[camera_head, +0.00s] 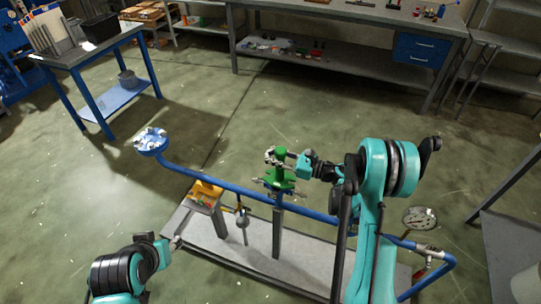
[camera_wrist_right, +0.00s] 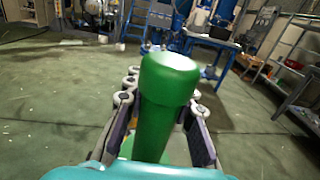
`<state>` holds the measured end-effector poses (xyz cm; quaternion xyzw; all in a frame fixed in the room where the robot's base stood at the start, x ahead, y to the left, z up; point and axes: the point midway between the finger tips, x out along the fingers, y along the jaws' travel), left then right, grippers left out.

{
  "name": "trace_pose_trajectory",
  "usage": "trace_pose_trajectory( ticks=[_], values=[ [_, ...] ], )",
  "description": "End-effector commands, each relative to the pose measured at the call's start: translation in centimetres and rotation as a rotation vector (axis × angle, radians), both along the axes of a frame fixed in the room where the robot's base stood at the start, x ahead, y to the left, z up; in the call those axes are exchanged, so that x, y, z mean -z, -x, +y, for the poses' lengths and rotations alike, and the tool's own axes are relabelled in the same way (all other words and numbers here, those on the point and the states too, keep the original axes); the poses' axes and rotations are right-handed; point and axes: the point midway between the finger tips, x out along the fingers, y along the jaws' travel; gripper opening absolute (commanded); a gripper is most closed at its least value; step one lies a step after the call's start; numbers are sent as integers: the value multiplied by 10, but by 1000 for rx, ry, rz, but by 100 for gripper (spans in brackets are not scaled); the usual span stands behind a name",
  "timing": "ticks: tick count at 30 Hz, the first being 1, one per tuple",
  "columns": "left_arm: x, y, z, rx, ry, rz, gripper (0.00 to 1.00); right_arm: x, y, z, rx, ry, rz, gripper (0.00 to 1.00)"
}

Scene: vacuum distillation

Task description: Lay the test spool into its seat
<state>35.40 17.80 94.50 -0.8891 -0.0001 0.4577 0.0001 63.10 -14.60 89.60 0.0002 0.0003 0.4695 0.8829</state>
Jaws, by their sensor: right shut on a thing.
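A green upright cylinder, which I take to be the test spool (camera_head: 279,157), stands above the blue pipe (camera_head: 232,187) near the middle of the head view. My right gripper (camera_head: 283,157) is shut around its upper part from the right. In the right wrist view the green cylinder (camera_wrist_right: 164,105) stands between the two dark finger pads. Below it is a wider green body with metal fittings; I cannot tell whether it is one piece with the cylinder. My left gripper (camera_head: 172,243) is at lower left, near the bench edge, apart from the pipe; its jaw state is unclear. I cannot make out the seat for certain.
A yellow fixture (camera_head: 206,192) stands on the low grey bench (camera_head: 185,240), left of the green part. A blue flange (camera_head: 151,142) ends the pipe at left. A blue-legged table (camera_head: 80,57) and a workbench (camera_head: 340,12) stand behind open floor.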

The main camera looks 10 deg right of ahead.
Motion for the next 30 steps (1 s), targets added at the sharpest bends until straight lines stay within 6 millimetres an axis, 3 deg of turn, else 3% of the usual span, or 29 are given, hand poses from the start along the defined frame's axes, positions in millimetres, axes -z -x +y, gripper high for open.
trace_pose_trajectory(
  ticks=[16,17,19,20,30],
  values=[
    [12,0,0,0,0,0,40,11,0,0,0,-3,-1,0],
    [12,0,0,0,0,0,40,11,0,0,0,-3,-1,27],
    [11,0,0,0,0,0,40,10,0,0,0,-2,0,46],
    [11,0,0,0,0,0,40,10,0,0,0,-2,-1,49],
    [11,0,0,0,0,0,40,12,1,-3,1,1,1,49]
  ],
)
